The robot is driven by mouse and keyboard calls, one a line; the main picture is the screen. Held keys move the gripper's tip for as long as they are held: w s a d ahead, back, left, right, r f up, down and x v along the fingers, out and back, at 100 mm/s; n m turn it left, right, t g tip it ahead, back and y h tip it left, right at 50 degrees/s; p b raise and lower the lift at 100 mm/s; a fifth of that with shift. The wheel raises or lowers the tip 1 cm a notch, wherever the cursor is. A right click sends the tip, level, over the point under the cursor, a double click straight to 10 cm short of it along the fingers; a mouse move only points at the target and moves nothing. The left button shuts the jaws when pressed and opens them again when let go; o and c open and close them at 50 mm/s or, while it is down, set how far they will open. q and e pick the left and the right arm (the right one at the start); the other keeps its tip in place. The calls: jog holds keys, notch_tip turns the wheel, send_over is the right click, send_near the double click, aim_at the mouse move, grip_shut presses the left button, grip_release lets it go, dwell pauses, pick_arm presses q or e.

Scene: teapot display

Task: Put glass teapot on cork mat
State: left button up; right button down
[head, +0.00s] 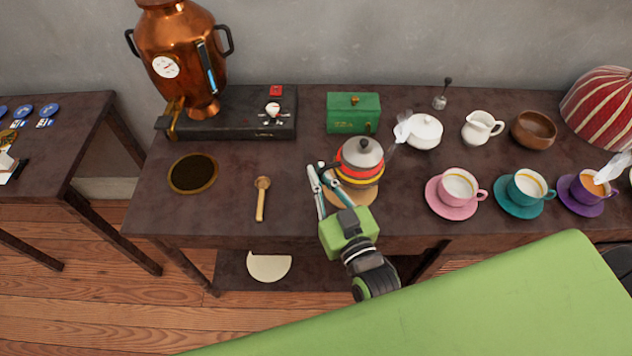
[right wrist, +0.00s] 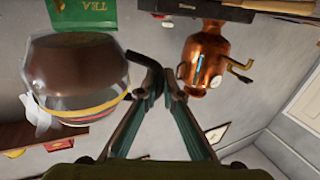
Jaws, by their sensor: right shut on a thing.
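The glass teapot (head: 361,163) is brown with red and yellow bands and a grey lid. It appears upright over the tan round cork mat (head: 366,197) near the table's front edge. The mat shows below and around its front; I cannot tell whether the teapot touches it. My right gripper (head: 317,177) is at the teapot's left side. In the right wrist view the teapot (right wrist: 75,75) fills the left, and my fingers (right wrist: 150,75) are shut on its dark handle (right wrist: 143,62). My left gripper is not in view.
A white sugar bowl (head: 424,132) stands close behind right, with a green tea box (head: 353,113) behind. Pink (head: 458,188), teal (head: 526,190) and purple (head: 583,191) cups are to the right. A wooden spoon (head: 261,199) and a dark round coaster (head: 193,174) lie left, with clear table between.

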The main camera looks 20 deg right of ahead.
jog(key=shift+w+f, duration=0.35)
jog(key=shift+f, duration=0.45)
jog(key=shift+w+f, duration=0.3)
jog(key=shift+f, duration=0.55)
jog(key=shift+w+f, duration=0.35)
jog(key=shift+f, duration=0.45)
jog(key=shift+a, duration=0.1)
jog(key=c, duration=2.2)
grip_release()
jog(key=shift+s+f, duration=0.1)
jog(key=shift+f, duration=0.15)
jog(key=shift+r, duration=0.15)
jog(key=s, duration=0.8)
jog(key=s+d+b, duration=0.1)
jog(key=s, duration=0.3)
jog(key=shift+d, duration=0.1)
